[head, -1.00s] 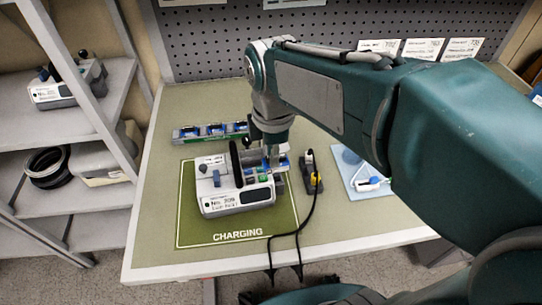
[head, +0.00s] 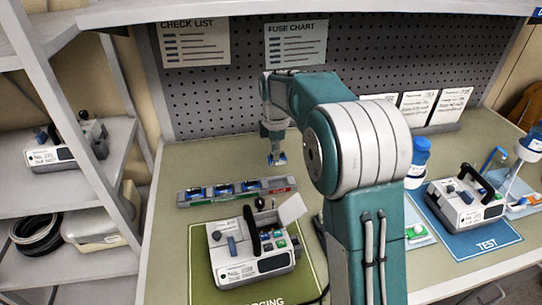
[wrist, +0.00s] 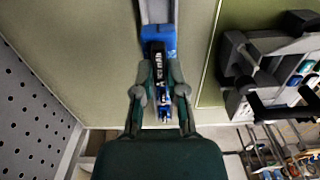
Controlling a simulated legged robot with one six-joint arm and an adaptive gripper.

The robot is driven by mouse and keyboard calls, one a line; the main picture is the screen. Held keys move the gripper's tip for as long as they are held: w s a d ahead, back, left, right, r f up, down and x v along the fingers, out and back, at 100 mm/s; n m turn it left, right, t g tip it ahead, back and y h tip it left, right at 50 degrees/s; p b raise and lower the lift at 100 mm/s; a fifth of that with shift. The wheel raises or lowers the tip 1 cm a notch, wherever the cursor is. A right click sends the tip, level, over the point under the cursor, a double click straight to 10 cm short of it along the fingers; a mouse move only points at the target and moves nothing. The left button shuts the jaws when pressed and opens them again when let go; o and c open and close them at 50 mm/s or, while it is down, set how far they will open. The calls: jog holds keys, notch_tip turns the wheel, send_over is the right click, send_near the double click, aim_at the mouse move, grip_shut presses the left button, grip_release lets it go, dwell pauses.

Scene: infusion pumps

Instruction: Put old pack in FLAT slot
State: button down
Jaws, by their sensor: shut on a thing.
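My gripper (head: 275,149) is shut on a small blue pack (head: 277,160), held behind the right part of the slotted rack (head: 240,197) in the head view. In the wrist view my gripper (wrist: 160,94) has its fingers on both sides of the pack (wrist: 158,60), which shows blue with a black, white-lettered part. The grey rack holds several blue packs in its left and middle part. It has a green label at the front and a red label near its right end; the lettering is too small to read. Whether the pack touches anything is unclear.
A pump (head: 246,262) with a black handle and raised pale lid (head: 292,208) stands on the green mat, in front of the rack. Another pump (head: 465,205) stands on the blue TEST mat (head: 500,240). A pegboard (head: 375,62) rises behind the table. Shelves stand at left.

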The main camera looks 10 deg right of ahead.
jog(key=shift+d+f, duration=0.15)
jog(key=shift+f, duration=0.55)
jog(key=shift+d+f, duration=0.15)
jog(key=shift+f, duration=0.5)
jog(key=shift+a+f, duration=0.2)
jog(key=shift+f, duration=2.15)
jog(key=shift+d+f, duration=0.1)
jog(key=shift+f, duration=0.8)
jog(key=c, duration=0.6)
grip_release()
jog(key=o, duration=0.4)
